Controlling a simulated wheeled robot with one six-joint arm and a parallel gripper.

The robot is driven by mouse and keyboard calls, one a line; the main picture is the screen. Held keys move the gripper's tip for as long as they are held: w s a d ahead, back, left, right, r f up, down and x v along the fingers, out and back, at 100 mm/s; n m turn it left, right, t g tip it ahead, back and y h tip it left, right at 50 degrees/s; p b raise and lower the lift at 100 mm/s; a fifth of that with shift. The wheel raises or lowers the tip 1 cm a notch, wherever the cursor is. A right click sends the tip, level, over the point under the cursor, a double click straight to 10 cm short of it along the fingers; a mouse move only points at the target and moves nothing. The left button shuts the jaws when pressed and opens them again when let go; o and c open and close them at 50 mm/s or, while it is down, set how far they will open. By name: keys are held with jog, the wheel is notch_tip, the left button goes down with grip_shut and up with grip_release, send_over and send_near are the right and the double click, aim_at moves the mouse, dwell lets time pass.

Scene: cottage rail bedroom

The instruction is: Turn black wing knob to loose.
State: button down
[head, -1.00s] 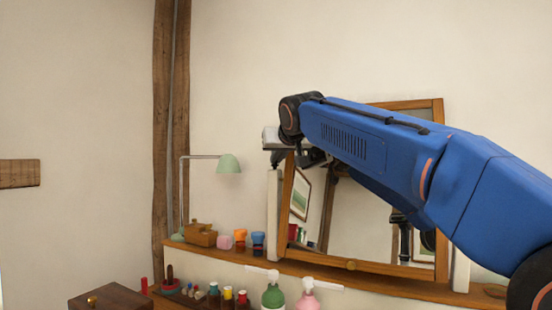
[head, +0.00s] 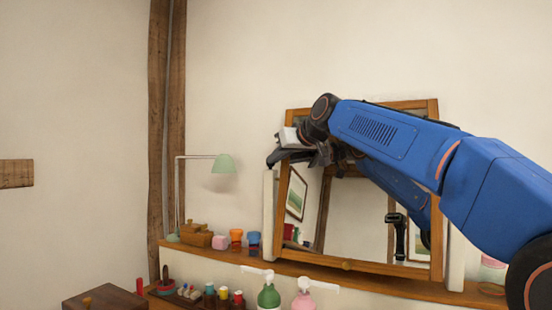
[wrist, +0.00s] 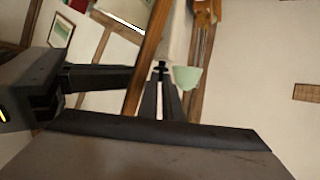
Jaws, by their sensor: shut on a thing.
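The black wing knob (wrist: 160,66) shows small and dark at the tips of my gripper's fingers in the wrist view. My gripper (wrist: 161,80) has its two thin fingers closed together at the tips on this knob. In the head view my gripper (head: 273,161) is at the upper left side of the wood-framed mirror (head: 347,265), above the pale left post (head: 268,225). The knob cannot be made out in the head view. Its wing angle is too small to tell.
The mirror stands on a wooden shelf (head: 375,289). Left of it are a green lamp (head: 222,164), a wooden box (head: 196,236) and several small cups. Green (head: 268,297) and pink (head: 304,300) bottles stand in front. A reflection of my gripper shows left in the wrist view.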

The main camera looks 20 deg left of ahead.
jog(key=shift+a+f, duration=0.1)
jog(key=shift+f, duration=0.15)
jog(key=c, duration=1.9)
grip_release()
jog(key=shift+c, duration=0.2)
